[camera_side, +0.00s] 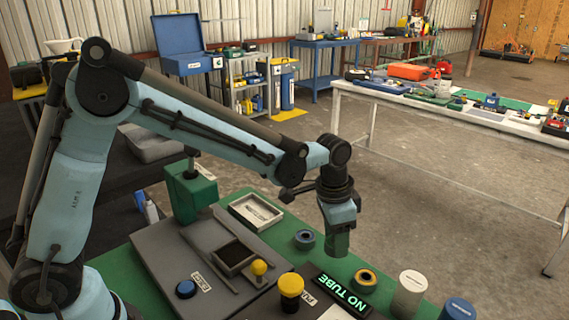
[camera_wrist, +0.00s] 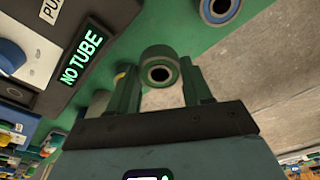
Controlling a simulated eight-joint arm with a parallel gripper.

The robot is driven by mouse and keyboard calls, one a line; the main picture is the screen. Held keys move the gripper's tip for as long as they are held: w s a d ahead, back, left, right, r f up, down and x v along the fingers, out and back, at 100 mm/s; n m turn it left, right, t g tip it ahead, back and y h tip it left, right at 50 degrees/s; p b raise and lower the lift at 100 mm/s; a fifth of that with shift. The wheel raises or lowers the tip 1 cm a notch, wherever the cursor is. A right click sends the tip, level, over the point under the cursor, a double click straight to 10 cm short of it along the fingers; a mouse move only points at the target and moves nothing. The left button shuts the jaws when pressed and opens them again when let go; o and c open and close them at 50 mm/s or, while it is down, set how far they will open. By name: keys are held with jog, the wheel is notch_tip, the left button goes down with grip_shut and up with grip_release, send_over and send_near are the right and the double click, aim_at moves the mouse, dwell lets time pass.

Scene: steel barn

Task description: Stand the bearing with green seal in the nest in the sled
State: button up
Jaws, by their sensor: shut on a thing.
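My gripper (camera_wrist: 160,92) is shut on a bearing (camera_wrist: 158,54) in the wrist view. The bearing's outside looks green, and its face shows a dark bore. In the side view my gripper (camera_side: 338,242) hangs above the green bench's right part, and the fingers largely hide the bearing. The sled (camera_side: 232,256) looks like a small framed block with a dark recess, between two rails on the grey plate, with a yellow knob at its near right. My gripper is to the right of the sled and apart from it. Detail inside the nest is too small to tell.
A blue-sealed bearing (camera_side: 304,240) and a yellow-sealed bearing (camera_side: 363,281) stand on the bench (camera_side: 330,268). A yellow-capped post (camera_side: 291,286), a lit NO TUBE display (camera_side: 342,295) and white cylinder (camera_side: 408,292) are at the near side. A pale tray (camera_side: 275,216) lies behind the sled.

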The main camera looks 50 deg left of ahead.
jog(key=s+d+r, duration=0.3)
jog(key=s+d, duration=0.1)
jog(key=s+d+r, duration=0.2)
jog(key=s, duration=0.1)
jog(key=shift+d+r, duration=0.35)
jog(key=shift+d, duration=0.05)
jog(key=s+a+r, duration=0.1)
jog(key=s, duration=0.1)
jog(key=s+a+r, duration=0.3)
jog(key=s+r, duration=0.1)
jog(key=s, duration=0.1)
jog(key=shift+a, duration=0.15)
jog(key=s+a+r, duration=0.1)
jog(key=s+a, duration=0.4)
jog(key=s, duration=0.3)
jog(key=w+a+f, duration=0.2)
jog(key=a, duration=0.1)
jog(key=w+a+f, duration=0.1)
jog(key=a+f, duration=0.1)
jog(key=a, duration=0.2)
jog(key=w+a+f, duration=0.2)
jog(key=a, duration=0.1)
jog(key=shift+w+a+f, duration=0.15)
jog(key=shift+w+f, duration=0.15)
jog(key=shift+f, duration=2.15)
